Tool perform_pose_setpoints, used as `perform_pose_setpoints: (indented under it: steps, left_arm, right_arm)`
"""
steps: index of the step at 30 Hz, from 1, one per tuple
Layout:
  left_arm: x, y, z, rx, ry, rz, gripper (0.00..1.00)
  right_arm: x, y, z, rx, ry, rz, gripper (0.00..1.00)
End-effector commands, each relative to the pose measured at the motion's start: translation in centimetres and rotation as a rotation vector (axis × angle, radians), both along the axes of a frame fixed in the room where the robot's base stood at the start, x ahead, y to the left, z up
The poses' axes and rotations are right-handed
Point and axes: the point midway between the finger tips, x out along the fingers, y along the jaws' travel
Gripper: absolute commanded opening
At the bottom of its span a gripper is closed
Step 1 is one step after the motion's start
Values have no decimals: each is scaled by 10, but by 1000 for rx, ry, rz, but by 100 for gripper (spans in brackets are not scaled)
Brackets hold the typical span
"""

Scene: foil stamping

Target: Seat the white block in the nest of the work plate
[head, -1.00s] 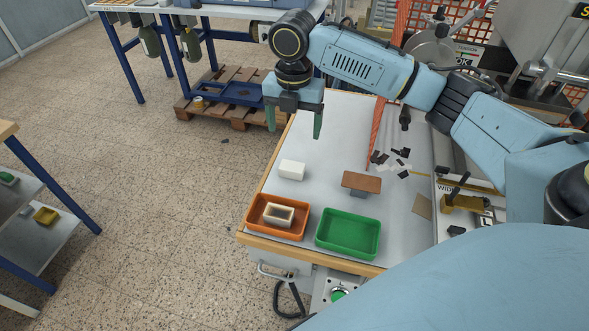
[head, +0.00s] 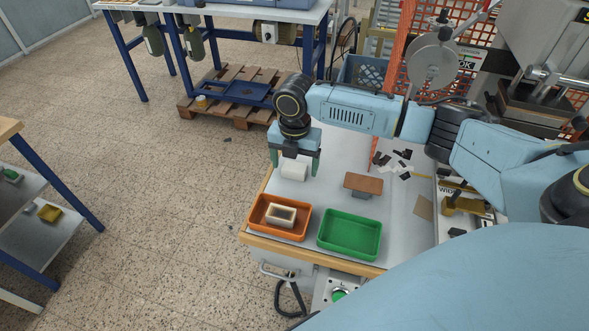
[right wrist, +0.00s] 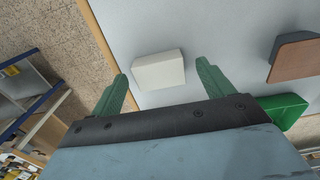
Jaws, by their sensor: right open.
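The white block (head: 294,172) sits on the grey bench top near its left edge, behind the orange tray. My right gripper (head: 296,166) points down at it, open, with green fingers to either side. In the right wrist view the white block (right wrist: 159,70) shows between the two fingertips (right wrist: 162,72), with a gap to each finger; I cannot tell how far below them it is. Its lower part is clear of other things. I cannot make out for sure which thing is the work plate or its nest. My left gripper is not in view.
A brown-topped block (head: 363,184) is to the right. Dark and pale scraps (head: 397,162) lie farther back. The bench's wooden edge (head: 256,238) is close.

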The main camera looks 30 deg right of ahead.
Motion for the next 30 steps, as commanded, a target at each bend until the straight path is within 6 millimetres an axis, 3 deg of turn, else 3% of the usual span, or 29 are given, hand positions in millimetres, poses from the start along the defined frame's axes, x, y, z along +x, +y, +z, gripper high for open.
perform_pose_setpoints:
  steps: [3, 14, 23, 30]
  left_arm:
    - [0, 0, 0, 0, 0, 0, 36]
    - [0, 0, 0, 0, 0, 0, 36]
    - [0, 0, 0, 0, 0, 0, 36]
    - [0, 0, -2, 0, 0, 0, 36]
  right_arm:
    - [0, 0, 0, 0, 0, 0, 79]
    - [0, 0, 1, 0, 0, 0, 32]
    - [1, 0, 6, 1, -3, 0, 31]
    - [2, 0, 49, 1, -6, 1, 31]
